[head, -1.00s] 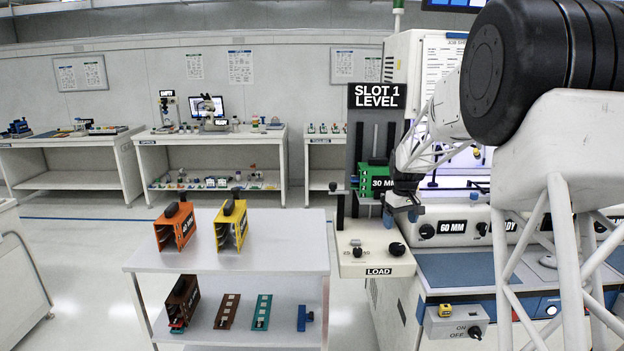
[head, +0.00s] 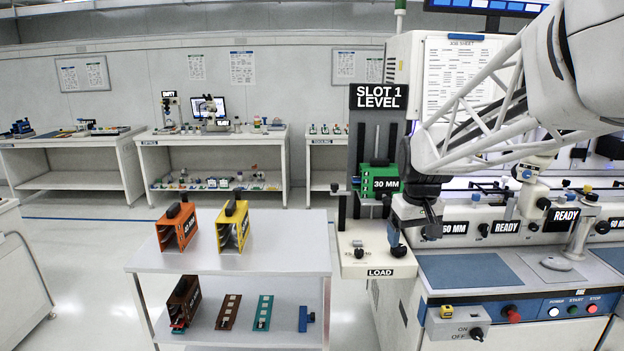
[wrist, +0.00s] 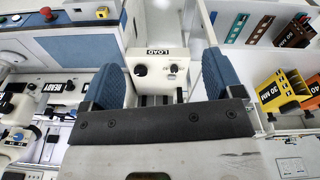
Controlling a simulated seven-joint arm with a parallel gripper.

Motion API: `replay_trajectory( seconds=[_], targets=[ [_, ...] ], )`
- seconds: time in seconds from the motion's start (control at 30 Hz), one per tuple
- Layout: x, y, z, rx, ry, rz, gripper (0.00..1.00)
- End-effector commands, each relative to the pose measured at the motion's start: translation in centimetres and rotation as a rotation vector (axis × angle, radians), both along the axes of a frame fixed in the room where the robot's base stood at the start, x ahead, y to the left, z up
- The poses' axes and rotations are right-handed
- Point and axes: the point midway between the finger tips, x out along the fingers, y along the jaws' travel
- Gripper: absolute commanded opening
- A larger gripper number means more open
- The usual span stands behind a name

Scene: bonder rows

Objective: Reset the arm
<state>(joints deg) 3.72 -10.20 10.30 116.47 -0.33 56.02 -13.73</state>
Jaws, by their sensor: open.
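My gripper (head: 411,238) is in front of the bonder, just right of the load station. It hangs at the end of my white arm. In the wrist view my gripper (wrist: 155,82) shows two blue fingers spread apart, with nothing between them. Beyond the fingers lies the cream load shelf (wrist: 158,57) with its LOAD label and dark knob. In the head view the load shelf (head: 372,268) is below and left of the gripper. A green magazine marked 30 MM (head: 378,180) sits on the upright under the SLOT 1 LEVEL sign (head: 379,97).
A white cart (head: 280,255) at left carries an orange magazine (head: 177,228) and a yellow magazine (head: 232,226). Its lower shelf holds a brown magazine (head: 184,302), a brown strip (head: 228,312), a green strip (head: 264,312) and a blue tool (head: 306,318). Floor left of the cart is clear.

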Motion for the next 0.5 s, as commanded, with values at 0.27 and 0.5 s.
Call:
replay_trajectory(
  seconds=[0.27, 0.5],
  targets=[
    [-7.7, 1.3, 0.6, 0.006, -0.028, -0.046, 0.86],
    [-14.2, 2.1, 0.1, 0.013, -0.05, -0.087, 0.86]
  ],
)
